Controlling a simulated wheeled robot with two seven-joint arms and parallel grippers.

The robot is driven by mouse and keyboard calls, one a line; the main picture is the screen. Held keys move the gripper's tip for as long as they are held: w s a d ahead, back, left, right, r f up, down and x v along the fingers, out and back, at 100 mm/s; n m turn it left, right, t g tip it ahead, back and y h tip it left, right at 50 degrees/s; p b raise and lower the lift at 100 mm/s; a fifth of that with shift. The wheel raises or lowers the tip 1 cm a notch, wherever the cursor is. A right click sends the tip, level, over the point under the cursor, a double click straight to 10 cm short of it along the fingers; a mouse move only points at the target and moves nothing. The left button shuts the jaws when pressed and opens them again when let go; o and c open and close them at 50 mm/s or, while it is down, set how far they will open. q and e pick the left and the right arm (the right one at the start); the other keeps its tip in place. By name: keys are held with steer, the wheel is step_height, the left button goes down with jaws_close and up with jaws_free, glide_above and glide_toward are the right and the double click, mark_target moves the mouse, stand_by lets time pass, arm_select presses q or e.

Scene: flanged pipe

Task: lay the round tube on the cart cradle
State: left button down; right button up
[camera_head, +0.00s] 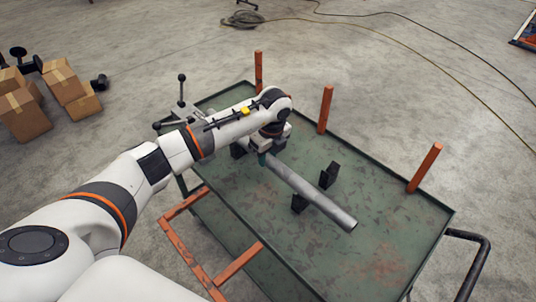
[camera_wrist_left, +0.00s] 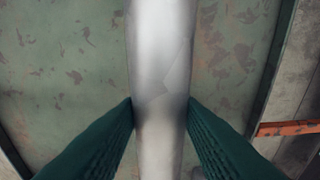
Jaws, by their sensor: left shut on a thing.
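The round tube (camera_head: 312,191) is a grey metal pipe, running from my left gripper (camera_head: 264,157) toward the lower right over the green cart. My left gripper is shut on it near its far end; in the left wrist view, the two dark green fingers press on both sides of the tube (camera_wrist_left: 160,50). The cart cradle shows as black blocks: one (camera_head: 329,176) on the right of the tube and one (camera_head: 299,203) on its left, with the tube passing between them. Another black block (camera_head: 238,150) shows beside my gripper. I cannot tell whether the tube touches the cradle.
The green cart top (camera_head: 375,225) has a raised rim, orange posts (camera_head: 325,109) along its far side and a black handle (camera_head: 474,262) at the lower right. Cardboard boxes (camera_head: 62,82) stand at the left. A cable (camera_head: 243,19) lies on the floor behind.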

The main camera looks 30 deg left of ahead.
mark_target(271, 158)
arm_select(q)
steer(key=shift+f+b, duration=0.3)
steer(key=shift+f, duration=0.15)
steer(key=c, duration=0.9)
jaws_free()
step_height(271, 158, up, 12)
steer(key=d+b, duration=0.1)
steer(key=shift+s+d, duration=0.2)
steer(key=shift+s, duration=0.05)
steer(key=shift+f, duration=0.1)
